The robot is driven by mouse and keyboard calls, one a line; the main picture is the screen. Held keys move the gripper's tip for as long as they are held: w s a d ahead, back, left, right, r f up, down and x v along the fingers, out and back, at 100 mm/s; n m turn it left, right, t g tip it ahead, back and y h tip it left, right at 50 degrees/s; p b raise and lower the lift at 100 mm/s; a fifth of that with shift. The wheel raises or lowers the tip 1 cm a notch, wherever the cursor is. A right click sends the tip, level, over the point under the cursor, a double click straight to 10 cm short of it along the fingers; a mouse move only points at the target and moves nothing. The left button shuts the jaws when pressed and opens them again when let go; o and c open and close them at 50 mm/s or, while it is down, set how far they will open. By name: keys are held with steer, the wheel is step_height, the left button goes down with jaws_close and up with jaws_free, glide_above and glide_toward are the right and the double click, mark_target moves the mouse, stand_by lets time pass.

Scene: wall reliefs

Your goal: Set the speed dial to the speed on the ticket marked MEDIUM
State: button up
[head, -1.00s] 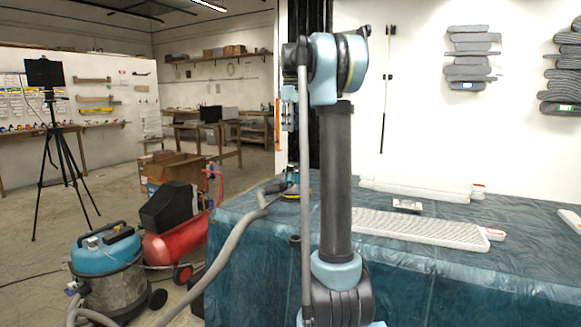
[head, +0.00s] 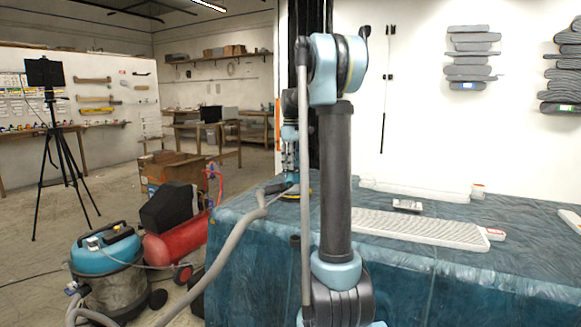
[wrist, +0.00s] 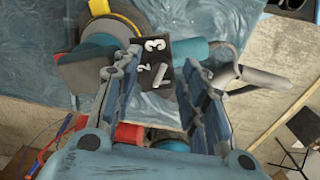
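The speed dial (wrist: 153,62) shows between my fingers in the wrist view. It is a dark plate with white digits, a 3 and a 2 legible, and a small pale bar-like knob (wrist: 160,76). It belongs to a sander with a yellow-edged round pad (wrist: 125,20). In the head view the sander (head: 289,193) sits at the table's left end, partly behind my arm. My gripper (wrist: 158,68) is open, its fingers on either side of the dial; contact cannot be told. In the head view my gripper (head: 290,162) points down over the sander. No ticket marked MEDIUM is legible.
A grey hose (head: 232,232) runs from the sander to a blue vacuum (head: 105,250) on the floor. The blue-covered table (head: 400,280) holds a long sanding board (head: 420,227) and white pieces. A red compressor (head: 178,240) stands left of the table.

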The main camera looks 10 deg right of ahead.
steer(key=shift+f, duration=0.55)
jaws_close()
